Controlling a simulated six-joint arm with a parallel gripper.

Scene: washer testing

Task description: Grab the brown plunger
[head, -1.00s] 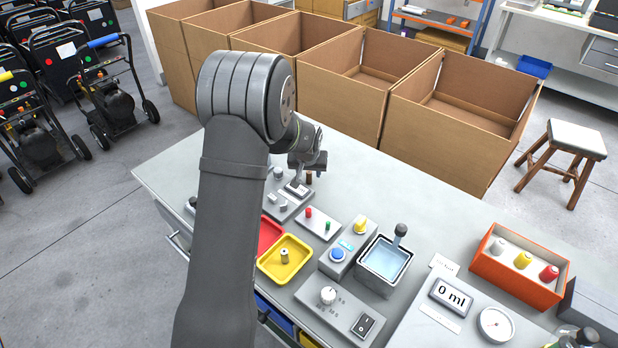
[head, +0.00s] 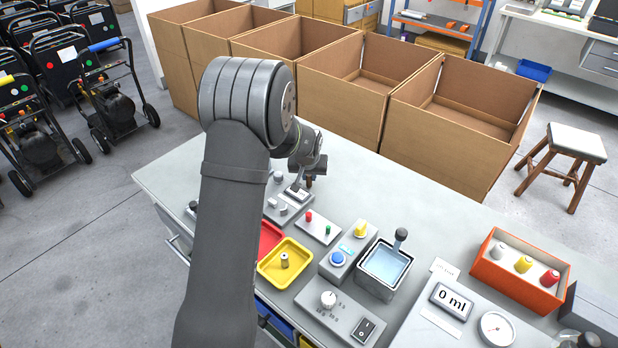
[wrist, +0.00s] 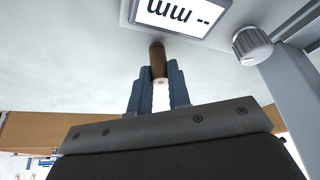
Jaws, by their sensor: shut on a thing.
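The brown plunger (wrist: 157,58) is a small cylinder between the two blue-grey fingers of my gripper (wrist: 158,85) in the wrist view. The fingers are shut on it, and its pale end faces the camera. In the head view the plunger (head: 309,182) shows only as a small brown bit under my gripper (head: 308,172), near the back of the bench beside the grey device (head: 297,194). Whether it touches the bench cannot be told.
The wrist view shows a display (wrist: 180,12) and a grey knob (wrist: 252,44) close to the plunger. Red and green pegs (head: 318,224), a yellow tray (head: 268,265) and a water container (head: 362,280) stand nearer. The bench is clear to the right of my gripper.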

